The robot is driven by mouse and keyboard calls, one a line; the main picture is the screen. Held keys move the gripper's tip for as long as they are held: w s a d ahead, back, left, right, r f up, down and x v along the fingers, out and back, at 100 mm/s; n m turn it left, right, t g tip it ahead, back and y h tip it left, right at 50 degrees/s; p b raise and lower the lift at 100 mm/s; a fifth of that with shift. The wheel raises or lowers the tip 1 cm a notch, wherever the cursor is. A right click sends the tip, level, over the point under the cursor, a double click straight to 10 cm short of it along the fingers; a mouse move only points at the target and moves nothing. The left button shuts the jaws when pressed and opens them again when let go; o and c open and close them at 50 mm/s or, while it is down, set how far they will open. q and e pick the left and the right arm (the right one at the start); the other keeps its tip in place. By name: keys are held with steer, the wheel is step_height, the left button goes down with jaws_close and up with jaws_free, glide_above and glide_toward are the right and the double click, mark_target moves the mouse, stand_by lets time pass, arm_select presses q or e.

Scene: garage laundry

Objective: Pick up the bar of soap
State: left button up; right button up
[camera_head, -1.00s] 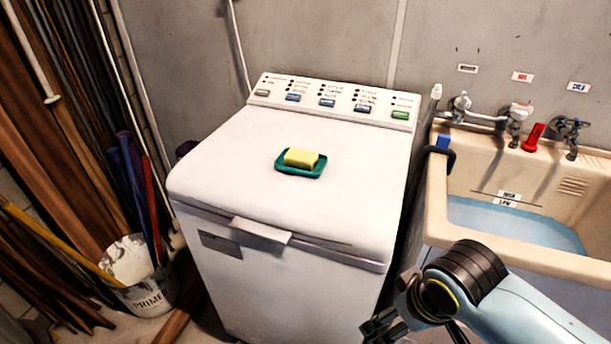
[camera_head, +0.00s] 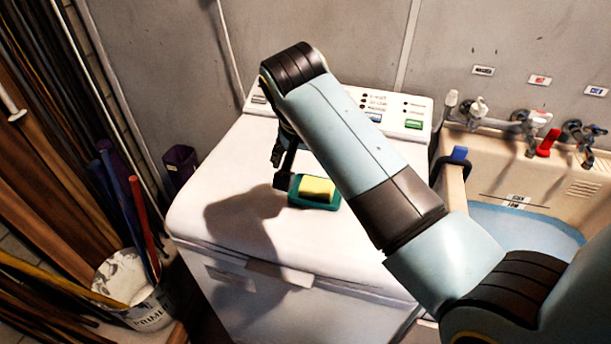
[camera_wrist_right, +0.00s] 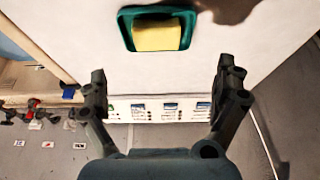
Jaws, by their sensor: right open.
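The yellow bar of soap (camera_head: 317,189) lies in a green soap dish (camera_head: 298,199) on the white washing machine top. In the right wrist view the soap (camera_wrist_right: 157,36) sits in its dish (camera_wrist_right: 187,30) at the top of the picture, beyond the fingertips. My right gripper (camera_head: 281,172) is just above the machine top at the left side of the dish, partly hidden by its own arm. In the wrist view its fingers (camera_wrist_right: 165,80) are wide apart with nothing between them. My left gripper is not in view.
The washing machine's control panel (camera_head: 420,112) runs along its back edge, partly behind my arm. A sink with water (camera_head: 530,232) and taps stands at the right. A paint bucket (camera_head: 140,300) with poles stands at the left. The machine top is otherwise clear.

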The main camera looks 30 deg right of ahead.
mark_target(317, 184)
steer(key=f, duration=0.1)
steer(key=d+f, duration=0.1)
steer(key=f, duration=0.1)
steer(key=shift+s+d+f, duration=0.1)
steer(key=shift+d+f, duration=0.05)
steer(key=shift+w+f, duration=0.2)
steer(key=shift+f, duration=0.05)
steer(key=p+x, duration=0.1)
steer(key=x, duration=0.3)
steer(key=shift+w+f, duration=0.1)
steer(key=shift+w, duration=0.05)
steer(key=shift+w+d+f+p, duration=0.1)
steer(key=shift+d+f+p, duration=0.05)
steer(key=shift+f+p, duration=0.2)
steer(key=shift+f, duration=0.1)
steer(key=shift+c, duration=1)
steer(key=c, duration=1.1)
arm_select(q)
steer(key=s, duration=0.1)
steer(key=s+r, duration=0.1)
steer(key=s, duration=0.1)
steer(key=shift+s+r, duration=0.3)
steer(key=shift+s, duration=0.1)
